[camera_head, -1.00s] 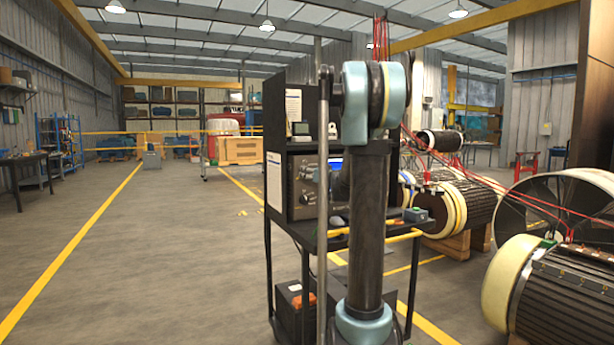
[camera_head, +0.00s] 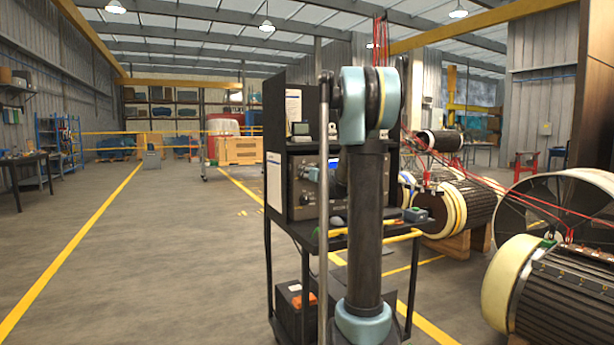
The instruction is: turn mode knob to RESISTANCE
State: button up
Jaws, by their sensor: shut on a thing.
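The test instrument (camera_head: 309,207) sits on a black cart, its grey front panel facing me. Part of a blue-lit screen (camera_head: 333,163) shows at its upper right, beside my arm. Small knobs and sockets show on the left of the panel, too small to read. A small pale blue shape (camera_head: 313,174) shows in front of the panel; I cannot tell whether it is part of my wrist or of the instrument.
The black cart (camera_head: 296,236) carries the instrument, with an orange-topped box (camera_head: 296,298) on its lower shelf. A small grey-green box (camera_head: 415,214) lies on its right side. Large rotors (camera_head: 462,205) with red cables stand at the right. The floor at the left is clear.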

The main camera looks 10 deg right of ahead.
jog(key=shift+m, duration=4.5)
jog(key=shift+d, duration=0.1)
jog(key=o, duration=1.1)
jog(key=shift+w+f, duration=0.1)
jog(key=shift+c, duration=0.2)
jog(key=v, duration=1.2)
